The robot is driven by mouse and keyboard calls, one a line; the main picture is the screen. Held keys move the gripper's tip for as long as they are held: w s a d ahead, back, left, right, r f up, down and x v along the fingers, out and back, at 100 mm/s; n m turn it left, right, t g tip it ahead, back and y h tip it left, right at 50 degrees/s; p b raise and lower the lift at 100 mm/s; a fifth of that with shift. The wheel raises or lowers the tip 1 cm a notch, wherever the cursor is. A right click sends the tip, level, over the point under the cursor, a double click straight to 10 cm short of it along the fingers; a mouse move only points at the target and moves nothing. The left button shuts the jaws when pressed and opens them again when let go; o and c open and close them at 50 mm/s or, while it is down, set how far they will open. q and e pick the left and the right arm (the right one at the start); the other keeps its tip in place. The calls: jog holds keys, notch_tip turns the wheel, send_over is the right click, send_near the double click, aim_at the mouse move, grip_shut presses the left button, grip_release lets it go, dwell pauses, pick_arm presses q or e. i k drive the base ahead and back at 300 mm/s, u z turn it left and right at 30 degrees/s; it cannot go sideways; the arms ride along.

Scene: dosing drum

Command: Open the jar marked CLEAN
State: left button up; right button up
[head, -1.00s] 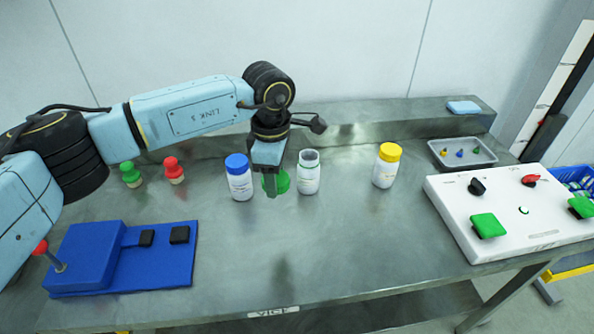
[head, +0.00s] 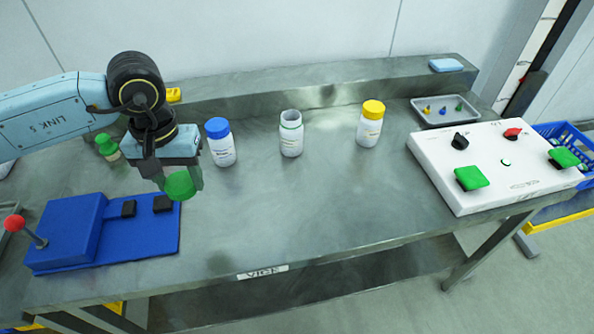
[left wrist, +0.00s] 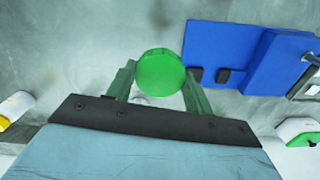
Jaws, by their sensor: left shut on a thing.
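My left gripper (head: 181,180) is shut on a round green lid (head: 180,186), which also shows between the fingers in the left wrist view (left wrist: 160,72). The lid is apart from the jar, well to its left, near the blue fixture. A blue-capped jar (head: 220,144) and a yellow-capped jar (head: 369,125) stand upright on either side of the open jar. My right gripper is not in view.
The blue fixture (head: 100,235) with a red-knobbed lever lies at front left. A green-topped small item (head: 107,146) stands behind it. A white control box (head: 495,165) and grey tray (head: 444,112) are at right. The bench's front middle is clear.

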aim_at(291, 129)
jog(key=k, duration=1.25)
jog(key=z, duration=0.55)
jog(key=i, duration=0.55)
jog(key=z, duration=0.7)
jog(key=i, duration=0.95)
jog(key=u, duration=0.7)
jog(key=i, duration=0.55)
jog(key=u, duration=0.45)
